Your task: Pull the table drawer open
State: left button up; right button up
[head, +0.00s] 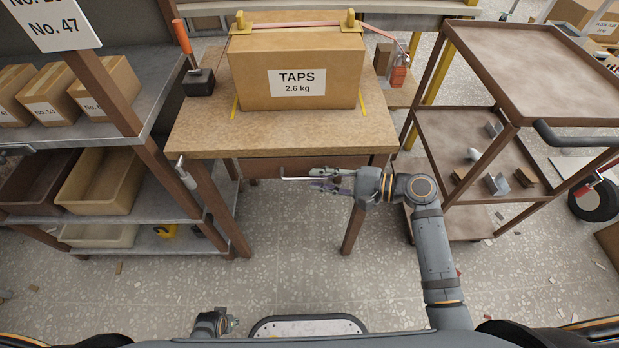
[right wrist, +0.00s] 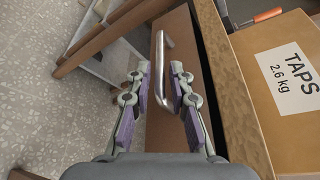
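The wooden table (head: 200,135) stands ahead with a brown drawer (head: 262,167) under its top. The drawer front also shows in the right wrist view (right wrist: 180,35), where it looks flush under the tabletop edge (right wrist: 225,75). A metal bar handle (right wrist: 159,75) sticks out from the drawer front; in the head view it shows as a thin bright bar (head: 295,178). My right gripper (head: 325,182) is at the handle. In the right wrist view its purple-padded fingers (right wrist: 159,90) are apart, with the handle between them. My left gripper (head: 222,320) is low at the bottom, away from the table.
A shelf (head: 125,205) with bins stands on the left. A brown cart (head: 475,130) stands on the right.

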aim_at(309, 179)
jog(key=shift+x, duration=1.6)
grip_shut()
